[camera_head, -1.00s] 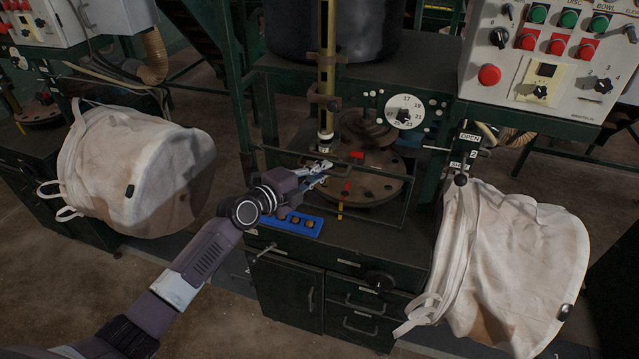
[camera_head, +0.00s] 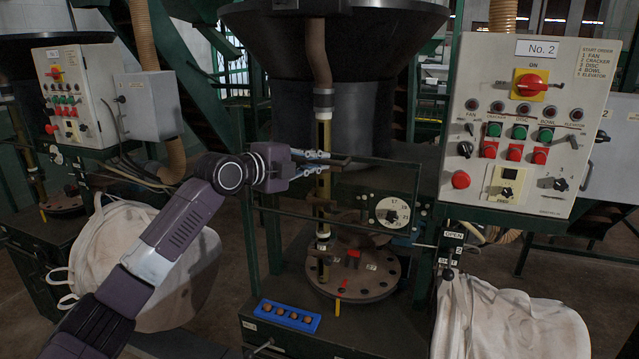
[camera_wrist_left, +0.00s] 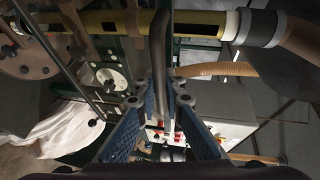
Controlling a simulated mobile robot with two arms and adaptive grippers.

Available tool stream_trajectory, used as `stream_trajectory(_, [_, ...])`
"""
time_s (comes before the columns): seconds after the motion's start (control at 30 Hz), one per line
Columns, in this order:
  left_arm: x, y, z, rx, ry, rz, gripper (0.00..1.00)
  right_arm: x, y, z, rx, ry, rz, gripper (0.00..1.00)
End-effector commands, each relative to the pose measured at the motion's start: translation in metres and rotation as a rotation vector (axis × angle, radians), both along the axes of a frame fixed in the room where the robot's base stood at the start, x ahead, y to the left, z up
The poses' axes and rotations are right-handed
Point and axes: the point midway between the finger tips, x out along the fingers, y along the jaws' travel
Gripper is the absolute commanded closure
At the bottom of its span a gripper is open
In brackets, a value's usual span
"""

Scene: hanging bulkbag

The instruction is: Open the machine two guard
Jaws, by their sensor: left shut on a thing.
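The machine two guard (camera_head: 390,161), a thin dark green frame, is raised above the round disc table (camera_head: 368,280) of the machine marked No. 2. My left gripper (camera_head: 326,156) is at the guard's upper bar, in front of the yellow vertical tube (camera_head: 323,185). In the left wrist view, the two blue fingers (camera_wrist_left: 160,101) close around a dark curved bar (camera_wrist_left: 160,62), apparently the guard's handle. The exact contact is partly hidden by the fingertips. My right gripper is not in view.
The No. 2 control panel (camera_head: 528,130) stands to the right, with a white bag (camera_head: 510,320) below it. A blue tray (camera_head: 287,316) sits on the machine's front edge. Another white bag (camera_head: 150,250) hangs behind my left arm. A large dark hopper (camera_head: 345,50) is above.

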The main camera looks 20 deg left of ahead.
Motion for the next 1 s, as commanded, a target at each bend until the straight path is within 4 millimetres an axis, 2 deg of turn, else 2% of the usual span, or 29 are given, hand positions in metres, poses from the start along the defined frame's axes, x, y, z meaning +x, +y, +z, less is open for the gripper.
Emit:
stream_trajectory(0.03, [0.000, 0.000, 0.022, -0.002, -0.005, 0.000, 1.00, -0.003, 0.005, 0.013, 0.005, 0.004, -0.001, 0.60])
stream_trajectory(0.2, [0.000, 0.000, 0.048, -0.002, -0.004, 0.000, 1.00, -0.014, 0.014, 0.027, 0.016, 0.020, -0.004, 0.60])
stream_trajectory(0.3, [0.000, 0.000, 0.056, -0.002, -0.001, -0.001, 1.00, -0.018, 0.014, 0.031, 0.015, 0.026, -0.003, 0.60])
stream_trajectory(0.5, [0.000, 0.000, 0.063, -0.002, -0.001, -0.001, 1.00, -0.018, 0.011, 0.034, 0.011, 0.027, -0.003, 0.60])
stream_trajectory(0.83, [0.000, 0.000, 0.062, -0.001, 0.000, 0.000, 1.00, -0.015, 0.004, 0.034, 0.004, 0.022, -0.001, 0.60])
stream_trajectory(0.87, [0.000, 0.000, 0.062, -0.001, 0.000, 0.000, 0.88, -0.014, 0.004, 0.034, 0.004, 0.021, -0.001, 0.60])
stream_trajectory(1.0, [0.000, 0.000, 0.061, -0.001, 0.000, 0.000, 0.73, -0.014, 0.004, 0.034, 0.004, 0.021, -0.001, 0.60])
